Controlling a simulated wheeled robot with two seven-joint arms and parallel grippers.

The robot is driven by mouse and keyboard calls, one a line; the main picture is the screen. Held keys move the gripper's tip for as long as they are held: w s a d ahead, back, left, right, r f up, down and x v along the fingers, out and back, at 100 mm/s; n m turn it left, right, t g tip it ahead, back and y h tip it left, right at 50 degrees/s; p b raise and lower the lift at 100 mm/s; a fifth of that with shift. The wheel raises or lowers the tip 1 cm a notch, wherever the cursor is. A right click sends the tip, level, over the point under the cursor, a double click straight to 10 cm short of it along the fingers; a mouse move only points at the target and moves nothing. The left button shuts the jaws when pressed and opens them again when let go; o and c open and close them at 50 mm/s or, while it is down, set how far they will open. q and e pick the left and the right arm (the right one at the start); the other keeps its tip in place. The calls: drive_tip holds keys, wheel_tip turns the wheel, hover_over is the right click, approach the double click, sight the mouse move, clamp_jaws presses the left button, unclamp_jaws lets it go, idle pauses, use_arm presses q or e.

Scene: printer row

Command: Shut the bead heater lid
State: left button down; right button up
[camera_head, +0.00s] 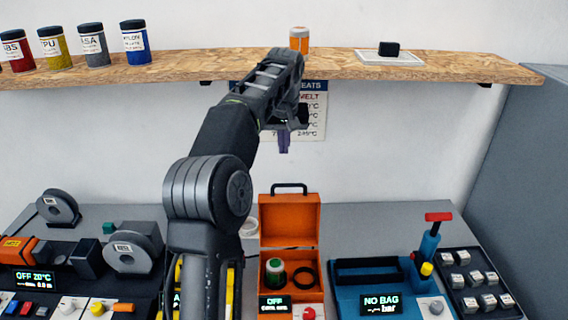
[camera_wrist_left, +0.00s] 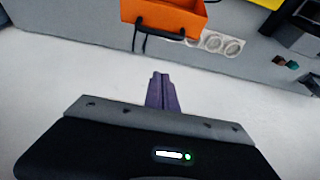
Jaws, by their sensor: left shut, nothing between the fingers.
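The bead heater is an orange box (camera_head: 291,300) on the bench, with a dark display reading OFF and a red knob at its front. Its orange lid (camera_head: 289,220) stands open and upright at the back, with a black handle (camera_head: 289,187) on its top edge. A green-and-white round item and a black ring show inside. My left gripper (camera_head: 284,143) is raised in front of the wall, above the lid and apart from it, with its purple fingers shut and empty. In the left wrist view the fingers (camera_wrist_left: 161,92) are together, and the orange lid (camera_wrist_left: 165,15) shows beyond them. My right gripper is not in view.
A wooden shelf (camera_head: 440,66) with several jars runs along the wall behind my left arm. A blue device (camera_head: 380,290) reading NO BAG stands right of the heater. Grey spool machines (camera_head: 133,246) stand left. My left arm hides part of the bench left of the heater.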

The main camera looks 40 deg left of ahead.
use_arm(q)
wheel_tip(320, 180, down, 9)
drive_tip(key=b, duration=0.4)
drive_tip(key=shift+s+d+f, duration=0.15)
drive_tip(key=shift+s+d, duration=0.1)
idle(0.4)
